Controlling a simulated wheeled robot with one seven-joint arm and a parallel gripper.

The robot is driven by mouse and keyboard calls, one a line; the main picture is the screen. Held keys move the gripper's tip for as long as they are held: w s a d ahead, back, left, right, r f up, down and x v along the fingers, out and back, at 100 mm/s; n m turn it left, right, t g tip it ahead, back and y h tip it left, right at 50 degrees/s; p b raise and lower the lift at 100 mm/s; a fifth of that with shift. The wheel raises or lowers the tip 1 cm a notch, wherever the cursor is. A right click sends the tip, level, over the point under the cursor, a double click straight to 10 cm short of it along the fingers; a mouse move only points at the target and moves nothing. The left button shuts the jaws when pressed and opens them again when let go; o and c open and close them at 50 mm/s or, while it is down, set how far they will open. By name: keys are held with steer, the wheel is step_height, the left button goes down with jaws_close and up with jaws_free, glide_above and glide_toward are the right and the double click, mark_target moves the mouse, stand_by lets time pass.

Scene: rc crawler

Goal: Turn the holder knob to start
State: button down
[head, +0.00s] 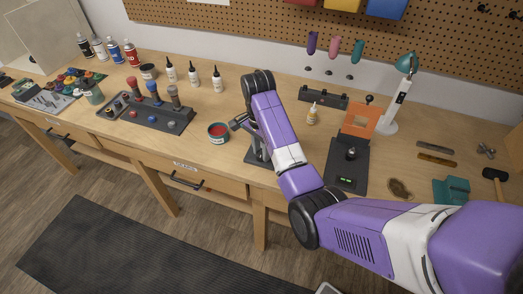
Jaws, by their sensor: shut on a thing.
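My gripper (240,123) is near the middle of the bench, above a grey stand (257,158) that looks like the holder. The gripper is shut on a small part at the stand's top, apparently the holder knob, which is mostly hidden by the fingers and my wrist. I cannot tell which way the knob is turned. My purple and white forearm hides the right side of the stand.
A red-topped paint tin (218,132) stands close to the left of my gripper. A dark device (347,177) with a black knob, a green display and an orange plate (360,121) stands to the right. A rack of coloured knobs (146,112) is farther left.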

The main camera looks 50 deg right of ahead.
steer(key=n, duration=0.8)
steer(key=shift+w+n, duration=0.1)
steer(key=shift+n, duration=0.3)
steer(key=n, duration=0.4)
steer(key=shift+a+n+h, duration=0.1)
steer(key=shift+n+h, duration=0.2)
steer(key=n, duration=0.3)
steer(key=shift+n, duration=0.3)
steer(key=n, duration=0.4)
steer(key=shift+a+n+t, duration=0.1)
steer(key=shift+n+t, duration=0.2)
steer(key=shift+t, duration=0.1)
steer(key=n, duration=0.9)
steer(key=shift+a+n, duration=0.1)
steer(key=shift+n, duration=1.7)
